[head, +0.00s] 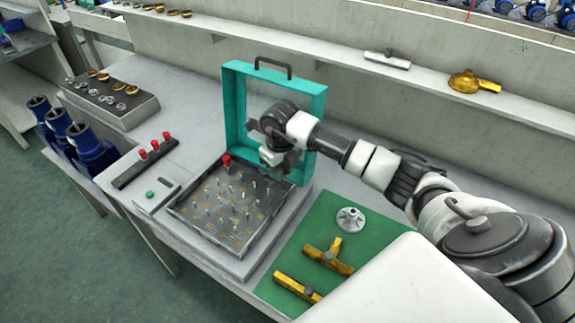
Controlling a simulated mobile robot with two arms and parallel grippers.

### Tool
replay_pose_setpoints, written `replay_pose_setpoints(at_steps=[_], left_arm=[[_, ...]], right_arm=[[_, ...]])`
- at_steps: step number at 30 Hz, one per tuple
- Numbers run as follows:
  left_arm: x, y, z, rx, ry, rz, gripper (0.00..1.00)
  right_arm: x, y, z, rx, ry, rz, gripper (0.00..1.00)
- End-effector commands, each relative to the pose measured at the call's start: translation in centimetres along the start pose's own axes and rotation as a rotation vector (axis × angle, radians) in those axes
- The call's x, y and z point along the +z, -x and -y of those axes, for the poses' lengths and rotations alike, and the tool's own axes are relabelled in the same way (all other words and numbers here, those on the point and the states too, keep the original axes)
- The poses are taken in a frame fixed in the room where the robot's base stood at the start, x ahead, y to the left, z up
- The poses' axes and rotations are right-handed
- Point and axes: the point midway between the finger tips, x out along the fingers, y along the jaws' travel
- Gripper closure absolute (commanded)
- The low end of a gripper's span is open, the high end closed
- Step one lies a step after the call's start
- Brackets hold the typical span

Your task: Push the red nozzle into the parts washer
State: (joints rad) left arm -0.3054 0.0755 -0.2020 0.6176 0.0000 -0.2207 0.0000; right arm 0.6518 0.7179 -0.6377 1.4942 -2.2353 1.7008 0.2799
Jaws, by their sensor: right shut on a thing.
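A red nozzle (227,161) stands upright near the back left corner of a metal tray of several small pins (215,235), by the teal frame. The teal upright frame with a dark handle (233,105) rises at the back of this tray; together they look like the parts washer. My right gripper (272,160) reaches in from the right, in front of the frame and above the back of the tray, to the right of the red nozzle and seemingly apart from it. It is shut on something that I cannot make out. My left gripper is not in view.
Three red-topped pieces (155,146) stand on a dark strip at left, beside a box with a green button (150,194). A green mat (305,240) holds brass fittings and a silver flanged part. Blue pumps (82,140) stand at far left. A shelf (425,75) runs behind.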

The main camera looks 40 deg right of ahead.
Motion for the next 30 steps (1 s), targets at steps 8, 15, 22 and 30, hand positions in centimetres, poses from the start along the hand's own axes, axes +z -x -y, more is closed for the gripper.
replay_pose_setpoints(at_steps=[8,15,22,30], left_arm=[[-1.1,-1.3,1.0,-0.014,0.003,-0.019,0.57],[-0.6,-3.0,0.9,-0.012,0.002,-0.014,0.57],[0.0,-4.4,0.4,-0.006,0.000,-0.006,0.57],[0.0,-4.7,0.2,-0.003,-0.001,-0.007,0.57]], right_arm=[[0.0,-1.8,0.0,0.002,0.000,-0.001,1.00],[0.0,-4.1,0.0,0.001,-0.002,0.000,1.00],[0.0,-6.0,0.0,0.000,-0.001,0.000,1.00],[0.0,-6.4,0.0,0.000,-0.001,0.001,1.00]])
